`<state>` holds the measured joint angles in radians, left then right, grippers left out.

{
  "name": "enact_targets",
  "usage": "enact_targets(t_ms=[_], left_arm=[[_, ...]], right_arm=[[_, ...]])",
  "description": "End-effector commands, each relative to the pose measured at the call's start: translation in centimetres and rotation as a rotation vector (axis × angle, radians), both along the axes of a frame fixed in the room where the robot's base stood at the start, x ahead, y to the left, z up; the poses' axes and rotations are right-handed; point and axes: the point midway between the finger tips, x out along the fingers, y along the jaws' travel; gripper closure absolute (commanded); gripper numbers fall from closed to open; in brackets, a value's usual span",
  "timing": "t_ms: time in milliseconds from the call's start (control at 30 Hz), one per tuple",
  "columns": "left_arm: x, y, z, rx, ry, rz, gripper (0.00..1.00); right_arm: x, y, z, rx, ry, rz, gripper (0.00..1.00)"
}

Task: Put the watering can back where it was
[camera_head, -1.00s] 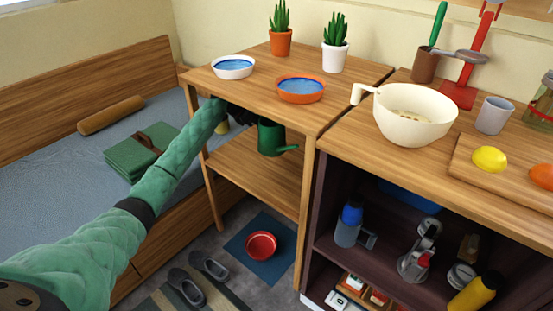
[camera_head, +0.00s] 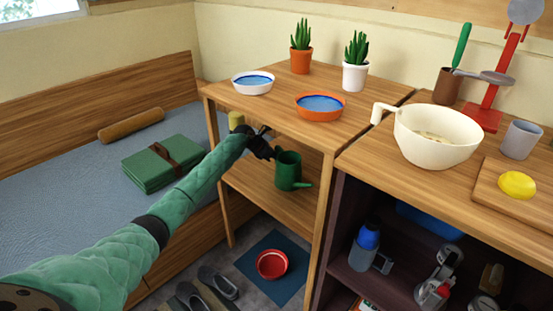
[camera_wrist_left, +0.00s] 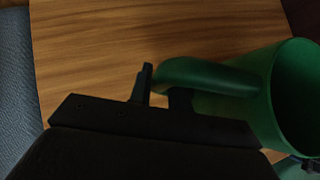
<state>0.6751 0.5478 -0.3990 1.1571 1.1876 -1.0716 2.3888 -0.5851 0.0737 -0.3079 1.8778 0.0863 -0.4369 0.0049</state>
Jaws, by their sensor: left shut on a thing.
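The green watering can (camera_head: 288,172) is at the wooden side table, below its top and in front of or over its lower shelf (camera_head: 262,192). I cannot tell whether its base touches the shelf. Its spout points right. My left gripper (camera_head: 270,150) is shut on the can's handle, on the can's left side. In the left wrist view the fingers (camera_wrist_left: 160,92) are at the green handle (camera_wrist_left: 210,77), and the can's open rim (camera_wrist_left: 300,85) is at the right above wood. My right gripper is not in view.
Two pet bowls, white (camera_head: 253,83) and orange (camera_head: 320,107), and two potted cacti stand on the table top. A red bowl (camera_head: 272,264) sits on a blue mat below. A yellow object (camera_head: 236,120) is behind my wrist. A cabinet (camera_head: 345,215) stands at the right.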

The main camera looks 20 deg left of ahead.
Motion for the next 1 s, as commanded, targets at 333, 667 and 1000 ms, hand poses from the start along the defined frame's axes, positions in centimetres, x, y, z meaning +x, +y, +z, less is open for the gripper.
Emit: enact_targets(t_ms=[333, 667, 1000], left_arm=[[0.04, 0.01, -0.25, -0.001, -0.002, 0.001, 1.00], [0.05, 0.02, -0.36, -0.001, -0.002, 0.001, 1.00], [0.01, 0.03, -0.54, 0.001, 0.000, 0.001, 0.60]], right_arm=[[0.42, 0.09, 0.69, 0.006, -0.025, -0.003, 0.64], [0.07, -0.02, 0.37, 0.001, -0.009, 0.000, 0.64], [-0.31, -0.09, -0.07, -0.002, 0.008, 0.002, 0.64]])
